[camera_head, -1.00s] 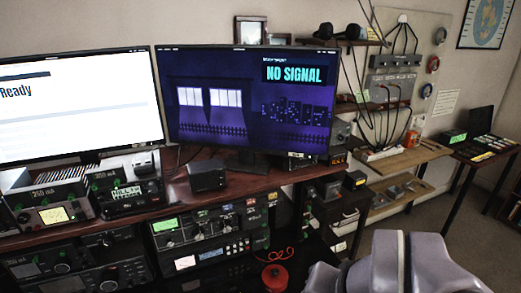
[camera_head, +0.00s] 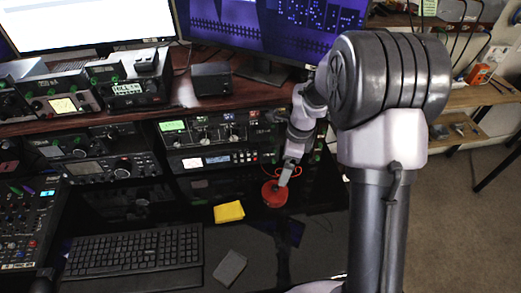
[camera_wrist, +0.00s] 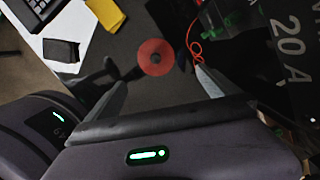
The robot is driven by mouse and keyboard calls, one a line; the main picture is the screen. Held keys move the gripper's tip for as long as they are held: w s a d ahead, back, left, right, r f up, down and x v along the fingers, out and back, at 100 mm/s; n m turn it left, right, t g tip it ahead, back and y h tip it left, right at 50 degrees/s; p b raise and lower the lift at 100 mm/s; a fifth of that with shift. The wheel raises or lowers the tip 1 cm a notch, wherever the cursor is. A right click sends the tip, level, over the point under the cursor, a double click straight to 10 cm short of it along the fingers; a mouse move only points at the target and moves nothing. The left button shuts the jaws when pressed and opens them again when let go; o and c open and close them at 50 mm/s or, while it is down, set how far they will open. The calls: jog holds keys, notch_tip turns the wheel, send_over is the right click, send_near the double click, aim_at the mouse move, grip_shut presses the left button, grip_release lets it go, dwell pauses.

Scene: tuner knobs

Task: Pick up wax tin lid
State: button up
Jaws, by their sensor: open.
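The likely wax tin lid is a red round piece (camera_head: 274,194) on the dark desk surface, just below the radio stack's right end. In the wrist view the red lid (camera_wrist: 153,52) is a flat disc with a small dark centre. My gripper (camera_head: 283,180) is right over the lid in the head view and covers part of it. In the wrist view my gripper (camera_wrist: 152,68) has its fingers apart, one either side of the lid, with nothing held. I cannot tell the height between fingertips and lid.
A thin red cord (camera_wrist: 191,38) runs close to the right finger. Radios (camera_head: 220,133) stand behind.

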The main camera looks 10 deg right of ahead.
aim_at(276, 187)
jog(key=a+f+b, duration=0.1)
jog(key=f+b, duration=0.1)
jog(key=f, duration=0.2)
jog(key=f+b, duration=0.2)
jog(key=f, duration=0.2)
jog(key=a+f+b, duration=0.1)
jog(key=f+b, duration=0.1)
jog(key=f, duration=0.3)
jog(key=shift+w+a, duration=0.1)
jog(key=shift+a, duration=0.2)
jog(key=shift+r, duration=0.25)
jog(key=c, duration=1.4)
jog(key=shift+o, duration=0.2)
jog(key=shift+r, duration=0.1)
